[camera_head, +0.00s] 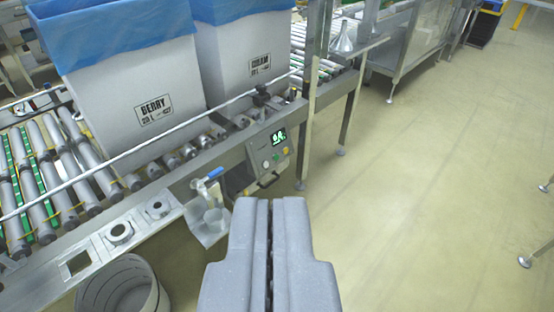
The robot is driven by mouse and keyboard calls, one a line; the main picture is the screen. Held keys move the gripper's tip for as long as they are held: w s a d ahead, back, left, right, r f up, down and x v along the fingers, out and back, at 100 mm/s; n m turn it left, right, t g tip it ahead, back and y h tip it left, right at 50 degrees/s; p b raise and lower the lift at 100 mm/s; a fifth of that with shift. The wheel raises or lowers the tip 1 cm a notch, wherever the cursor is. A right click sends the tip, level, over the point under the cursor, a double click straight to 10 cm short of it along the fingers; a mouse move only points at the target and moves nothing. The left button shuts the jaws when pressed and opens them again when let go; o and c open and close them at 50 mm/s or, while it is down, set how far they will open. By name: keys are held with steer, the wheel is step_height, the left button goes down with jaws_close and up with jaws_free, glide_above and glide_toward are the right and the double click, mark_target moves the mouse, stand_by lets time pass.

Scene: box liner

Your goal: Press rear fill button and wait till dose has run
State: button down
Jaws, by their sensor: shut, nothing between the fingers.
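My gripper (270,205) is shut and empty in the lower middle of the view, its two grey fingers side by side. A small control panel (271,153) with a lit green display and several small buttons hangs on the conveyor's side rail, beyond my fingertips and apart from them. The button labels are too small to read, so I cannot tell which one is the rear fill button. Two white boxes with blue liners stand on the rollers: the box marked BERRY (135,85) on the left, and the box marked CREAM (235,55) behind it to the right.
A steel shelf with round holders (121,232) runs along the conveyor (75,165) on the left. A blue-handled valve (209,180) stands left of the panel. A grey bin (90,290) is at lower left.

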step_height(320, 180, up, 16)
steer(key=p, duration=1.5)
steer(key=shift+f, duration=0.15)
